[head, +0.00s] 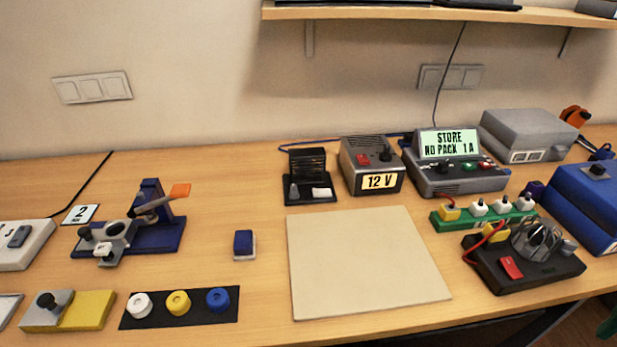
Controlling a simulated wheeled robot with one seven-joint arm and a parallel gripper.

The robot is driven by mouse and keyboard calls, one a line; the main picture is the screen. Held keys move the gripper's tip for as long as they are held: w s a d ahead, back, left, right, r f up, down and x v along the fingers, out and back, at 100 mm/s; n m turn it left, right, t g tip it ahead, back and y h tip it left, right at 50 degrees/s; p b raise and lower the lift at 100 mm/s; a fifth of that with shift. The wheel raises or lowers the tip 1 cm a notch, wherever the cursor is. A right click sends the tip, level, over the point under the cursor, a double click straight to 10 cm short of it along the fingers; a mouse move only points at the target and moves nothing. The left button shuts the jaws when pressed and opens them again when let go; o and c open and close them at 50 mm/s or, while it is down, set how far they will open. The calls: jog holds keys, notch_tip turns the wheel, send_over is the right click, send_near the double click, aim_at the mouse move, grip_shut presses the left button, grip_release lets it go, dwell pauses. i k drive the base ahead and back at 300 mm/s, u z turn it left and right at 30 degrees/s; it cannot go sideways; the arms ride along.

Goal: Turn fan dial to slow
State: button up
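A round grey caged thing that looks like a small fan (537,238) sits on a black base (530,277) at the right of the table in the head view. A small grey knob (568,247) stands at the right of this base, and a red switch (511,267) is on its front. The knob may be the fan dial; I see no readable marks around it, so its setting cannot be told. A yellow plug (495,232) with a red wire is at the base's left. My gripper is not in view.
A green strip (453,222) with plugs lies right behind the fan base. A blue box (585,205) stands close at its right. A grey charger (460,178) and a 12 V box (372,165) stand behind. A bare beige mat (365,262) lies to the left.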

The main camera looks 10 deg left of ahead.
aim_at(294, 194)
jog(key=z, duration=1.95)
jog(key=k, duration=0.6)
jog(key=u, duration=2.25)
jog(key=i, duration=0.35)
jog(key=u, duration=0.05)
